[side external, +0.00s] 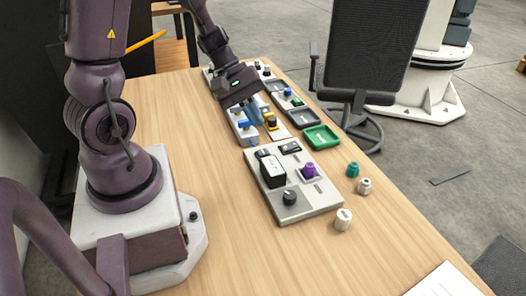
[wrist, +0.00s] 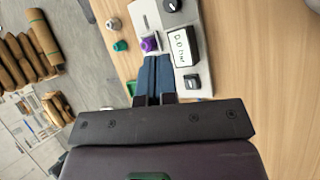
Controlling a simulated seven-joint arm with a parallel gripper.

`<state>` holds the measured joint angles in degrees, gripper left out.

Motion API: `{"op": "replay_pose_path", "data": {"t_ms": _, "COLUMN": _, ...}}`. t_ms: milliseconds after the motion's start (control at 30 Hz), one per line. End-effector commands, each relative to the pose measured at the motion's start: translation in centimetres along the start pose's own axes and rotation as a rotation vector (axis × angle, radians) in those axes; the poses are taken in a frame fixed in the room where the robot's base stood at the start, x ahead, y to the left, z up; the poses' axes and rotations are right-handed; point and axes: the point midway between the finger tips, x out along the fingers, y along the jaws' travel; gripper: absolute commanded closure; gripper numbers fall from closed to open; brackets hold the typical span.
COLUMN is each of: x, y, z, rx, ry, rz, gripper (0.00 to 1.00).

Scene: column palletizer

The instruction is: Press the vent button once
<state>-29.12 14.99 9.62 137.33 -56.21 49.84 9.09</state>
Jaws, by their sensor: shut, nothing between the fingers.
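A grey control panel (side external: 320,205) lies on the wooden table. It carries a purple button (side external: 309,169) on a light square base, a black knob (side external: 290,197), a box with a display (side external: 272,172) and a small black switch (side external: 262,153). The wrist view shows the purple button (wrist: 150,43), the display reading about 0.0 bar (wrist: 182,45) and the black switch (wrist: 192,81). I cannot read a label that names the vent button. My gripper (side external: 256,118) has blue fingers, shut and empty, above the table behind this panel. In the wrist view its fingers (wrist: 153,75) overlap the panel's edge.
A green tray (side external: 321,138) sits right of my gripper. Loose green (side external: 353,169) and white (side external: 343,219) caps lie right of the grey panel. The table's front is mostly clear.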

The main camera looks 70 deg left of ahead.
Motion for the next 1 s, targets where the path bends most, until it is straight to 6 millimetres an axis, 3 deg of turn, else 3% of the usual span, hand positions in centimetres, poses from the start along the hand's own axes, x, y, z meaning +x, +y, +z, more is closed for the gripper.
{"op": "replay_pose_path", "data": {"t_ms": 33, "x": 0.7, "y": -0.4, "z": -1.7, "rx": -0.109, "ry": 0.006, "rz": 0.048, "gripper": 1.00}}
{"op": "replay_pose_path", "data": {"t_ms": 200, "x": 1.7, "y": -0.7, "z": -6.3, "rx": -0.371, "ry": 0.073, "rz": 0.212, "gripper": 1.00}}
{"op": "replay_pose_path", "data": {"t_ms": 333, "x": 1.6, "y": 0.0, "z": -8.4, "rx": -0.457, "ry": 0.130, "rz": 0.306, "gripper": 1.00}}
{"op": "replay_pose_path", "data": {"t_ms": 533, "x": 0.9, "y": 1.1, "z": -9.6, "rx": -0.482, "ry": 0.181, "rz": 0.384, "gripper": 1.00}}
{"op": "replay_pose_path", "data": {"t_ms": 1000, "x": 1.2, "y": 0.9, "z": -9.7, "rx": -0.469, "ry": 0.182, "rz": 0.382, "gripper": 1.00}}
